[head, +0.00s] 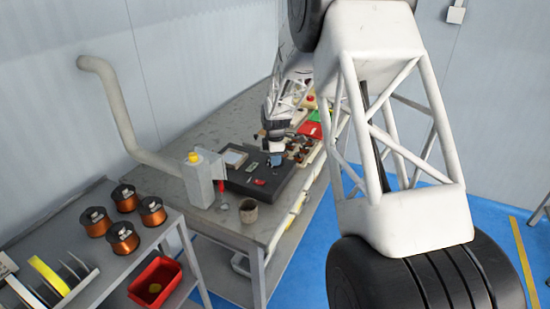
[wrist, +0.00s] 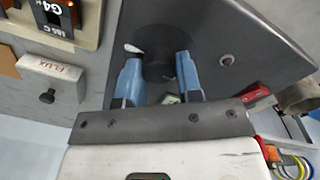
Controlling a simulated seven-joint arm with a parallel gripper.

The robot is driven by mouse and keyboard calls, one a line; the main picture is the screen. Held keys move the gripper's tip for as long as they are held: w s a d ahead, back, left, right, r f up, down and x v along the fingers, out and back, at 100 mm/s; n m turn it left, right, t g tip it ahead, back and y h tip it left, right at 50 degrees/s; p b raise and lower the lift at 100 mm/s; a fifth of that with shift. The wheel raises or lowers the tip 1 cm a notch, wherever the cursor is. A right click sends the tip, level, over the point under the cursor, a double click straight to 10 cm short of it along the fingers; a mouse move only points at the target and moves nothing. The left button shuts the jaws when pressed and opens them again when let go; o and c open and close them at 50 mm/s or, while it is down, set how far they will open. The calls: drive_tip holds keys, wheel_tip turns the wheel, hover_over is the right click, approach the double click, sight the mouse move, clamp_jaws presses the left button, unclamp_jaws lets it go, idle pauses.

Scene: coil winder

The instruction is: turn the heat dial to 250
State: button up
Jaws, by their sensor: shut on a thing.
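The dark control box (head: 236,183) lies on the grey bench; its dark sloping panel (wrist: 225,40) also fills the upper right of the wrist view. My gripper (head: 275,160) points down over the box's far right part. In the wrist view, my gripper's blue fingers (wrist: 158,75) stand on either side of a dark round dial (wrist: 160,68) and are shut on it. A small white mark (wrist: 132,48) shows beside the left finger. The dial's numbers and its setting cannot be read. A small pale greenish patch (wrist: 170,99) shows between the fingers, partly hidden by my gripper.
A white block marked FLUX (wrist: 52,80) and a unit marked G4 (wrist: 55,15) lie left of the box. Copper spools (head: 122,237) sit on the left shelf.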

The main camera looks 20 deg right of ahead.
drive_tip(key=o, duration=0.9)
drive_tip(key=shift+o, duration=0.2)
drive_tip(key=shift+r, duration=0.15)
wheel_tip(320, 180, up, 7)
drive_tip(key=shift+s+r, duration=0.15)
drive_tip(key=shift+r, duration=0.1)
